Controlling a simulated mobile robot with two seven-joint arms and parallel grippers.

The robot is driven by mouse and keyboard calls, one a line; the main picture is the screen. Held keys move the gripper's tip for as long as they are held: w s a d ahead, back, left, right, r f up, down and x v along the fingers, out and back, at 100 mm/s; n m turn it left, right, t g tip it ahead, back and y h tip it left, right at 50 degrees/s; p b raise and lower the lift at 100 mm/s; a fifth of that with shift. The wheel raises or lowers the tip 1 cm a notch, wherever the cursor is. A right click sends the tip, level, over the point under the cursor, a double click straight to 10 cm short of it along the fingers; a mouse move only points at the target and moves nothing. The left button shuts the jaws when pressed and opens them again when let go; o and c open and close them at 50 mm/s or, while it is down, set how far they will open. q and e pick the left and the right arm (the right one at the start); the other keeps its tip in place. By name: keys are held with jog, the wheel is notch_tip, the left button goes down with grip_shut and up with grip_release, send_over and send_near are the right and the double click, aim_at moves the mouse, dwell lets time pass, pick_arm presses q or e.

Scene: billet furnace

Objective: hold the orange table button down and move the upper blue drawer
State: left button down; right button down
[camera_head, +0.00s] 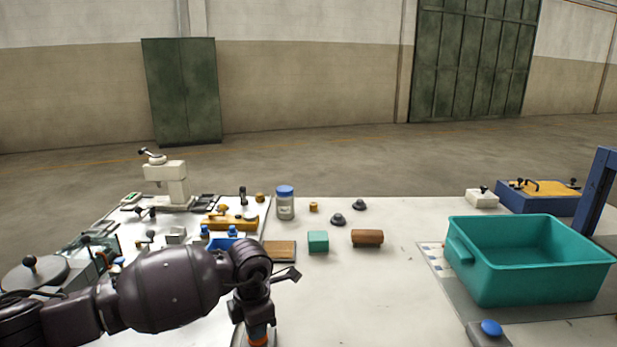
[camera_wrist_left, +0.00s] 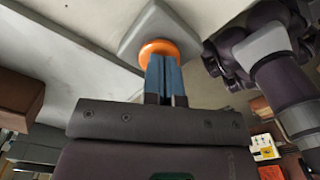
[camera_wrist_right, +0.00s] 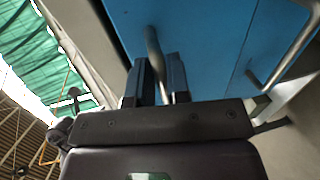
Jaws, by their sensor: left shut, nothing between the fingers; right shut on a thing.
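The orange button (camera_wrist_left: 157,47) sits on a grey angular base in the left wrist view. My left gripper (camera_wrist_left: 165,63) is shut and empty, its blue-grey fingertips over the button's near edge and seemingly pressing on it; how far down it is I cannot tell. In the head view my left gripper (camera_head: 258,328) points down at the table's front edge. In the right wrist view a blue drawer front (camera_wrist_right: 200,35) fills the top. My right gripper (camera_wrist_right: 157,68) is shut on its metal bar handle (camera_wrist_right: 153,42). The right gripper and the drawers do not show in the head view.
A second blue front with a bar handle (camera_wrist_right: 293,50) lies beside the gripped one. On the table stand a teal bin (camera_head: 530,290), a blue-capped jar (camera_head: 285,207), a green block (camera_head: 318,242) and a brown block (camera_head: 367,238).

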pick_arm(q)
jog(key=shift+f, duration=0.15)
pick_arm(e)
jog(key=shift+s+f, duration=0.4)
jog(key=shift+s, duration=1.3)
jog(key=c, duration=1.2)
grip_release()
jog(key=shift+r, duration=0.1)
jog(key=shift+o, duration=0.2)
jog(key=shift+r, duration=0.15)
jog(key=shift+s+r, duration=0.65)
jog(key=shift+s, duration=2.1)
notch_tip(320, 180, up, 8)
